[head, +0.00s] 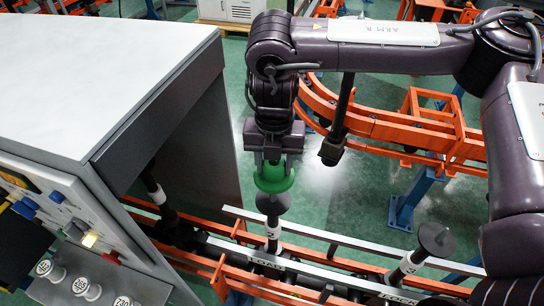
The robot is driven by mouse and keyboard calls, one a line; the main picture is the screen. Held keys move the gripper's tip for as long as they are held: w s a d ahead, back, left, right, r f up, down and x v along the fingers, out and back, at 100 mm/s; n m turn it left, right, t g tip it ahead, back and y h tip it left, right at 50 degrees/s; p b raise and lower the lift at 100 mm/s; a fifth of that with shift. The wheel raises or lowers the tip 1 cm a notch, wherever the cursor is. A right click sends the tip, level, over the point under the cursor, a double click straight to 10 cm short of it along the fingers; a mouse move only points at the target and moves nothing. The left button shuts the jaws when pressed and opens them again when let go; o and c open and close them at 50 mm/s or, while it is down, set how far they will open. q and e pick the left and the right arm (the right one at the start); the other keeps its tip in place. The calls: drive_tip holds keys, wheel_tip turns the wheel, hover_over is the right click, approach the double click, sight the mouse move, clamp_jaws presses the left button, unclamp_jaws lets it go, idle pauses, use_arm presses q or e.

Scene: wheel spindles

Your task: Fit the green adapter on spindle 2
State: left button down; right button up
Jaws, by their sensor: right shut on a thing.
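My right gripper (273,158) points straight down and is shut on the green adapter (273,181), a round green piece with a wide rim. The adapter is directly over the dark grey, cone-shaped head of spindle 2 (273,204). The spindle stands upright on the rail and has a white band with a 2 (273,232). The adapter's lower edge meets the top of the spindle head in the picture; I cannot tell whether it is seated or just above. The gripper hides the adapter's top. My left gripper is not in view.
A large grey machine housing (100,75) with a control panel stands at left, with a dark opening. A curved orange track (390,128) lies behind.

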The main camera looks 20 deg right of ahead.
drive_tip(key=shift+s+f, duration=0.1)
drive_tip(key=shift+f, duration=0.15)
drive_tip(key=shift+f+b, duration=0.25)
drive_tip(key=shift+b, duration=0.15)
drive_tip(key=shift+w+f, duration=0.3)
drive_tip(key=shift+w+f+b, duration=0.1)
drive_tip(key=shift+f+b, duration=0.5)
drive_tip(key=shift+b, duration=0.25)
drive_tip(key=shift+f, duration=0.15)
drive_tip(key=shift+f+b, duration=0.7)
drive_tip(key=shift+b, duration=0.2)
drive_tip(key=shift+f+b, duration=0.45)
drive_tip(key=shift+f, duration=0.35)
drive_tip(key=shift+f+b, duration=0.3)
drive_tip(key=shift+f, duration=0.35)
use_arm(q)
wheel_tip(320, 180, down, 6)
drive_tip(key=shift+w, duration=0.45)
